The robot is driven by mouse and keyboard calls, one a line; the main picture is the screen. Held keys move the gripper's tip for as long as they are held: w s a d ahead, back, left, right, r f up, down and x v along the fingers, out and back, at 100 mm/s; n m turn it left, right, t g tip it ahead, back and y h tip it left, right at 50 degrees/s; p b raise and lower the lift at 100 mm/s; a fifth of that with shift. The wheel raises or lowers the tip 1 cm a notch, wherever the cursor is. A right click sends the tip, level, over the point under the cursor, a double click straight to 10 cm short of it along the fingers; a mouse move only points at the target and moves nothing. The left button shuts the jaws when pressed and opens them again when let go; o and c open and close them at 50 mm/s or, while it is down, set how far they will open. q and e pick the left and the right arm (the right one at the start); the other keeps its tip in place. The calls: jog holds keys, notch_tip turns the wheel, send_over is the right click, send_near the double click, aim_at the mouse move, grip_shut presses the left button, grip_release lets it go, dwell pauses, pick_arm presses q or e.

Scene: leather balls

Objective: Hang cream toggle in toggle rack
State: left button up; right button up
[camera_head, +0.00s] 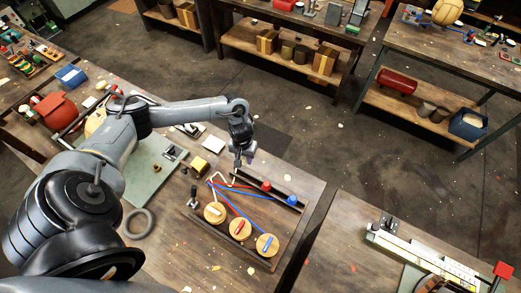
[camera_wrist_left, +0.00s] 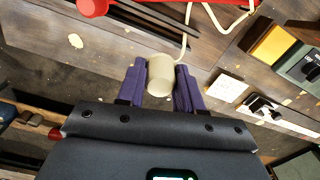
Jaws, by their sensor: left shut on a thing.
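My left gripper (camera_head: 238,163) is shut on the cream toggle (camera_wrist_left: 160,74), a short pale cylinder between the purple fingers in the wrist view. A cream cord runs from the toggle towards a round wooden spool (camera_head: 214,212) in the head view. The dark toggle rack (camera_head: 279,193) is a long bar on the workbench, with a red toggle (camera_head: 266,185) and a blue toggle (camera_head: 292,200) at it. The gripper is above the rack's far left end. The wrist view shows part of the red toggle (camera_wrist_left: 92,6) at the top edge. My right gripper is out of view.
Two more spools, with a red mark (camera_head: 240,229) and a blue mark (camera_head: 267,245), stand beside the first. Red and blue cords cross the board.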

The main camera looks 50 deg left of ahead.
pick_arm(q)
jog(key=shift+s+f, duration=0.5)
jog(key=shift+s, duration=0.35)
jog(key=shift+s+f+b, duration=0.1)
jog(key=shift+f+b, duration=2.45)
jog(key=shift+b, duration=0.7)
jog(key=shift+p, duration=0.6)
jog(key=shift+p, duration=0.6)
jog(key=shift+f, duration=0.95)
jog(key=shift+f, duration=0.2)
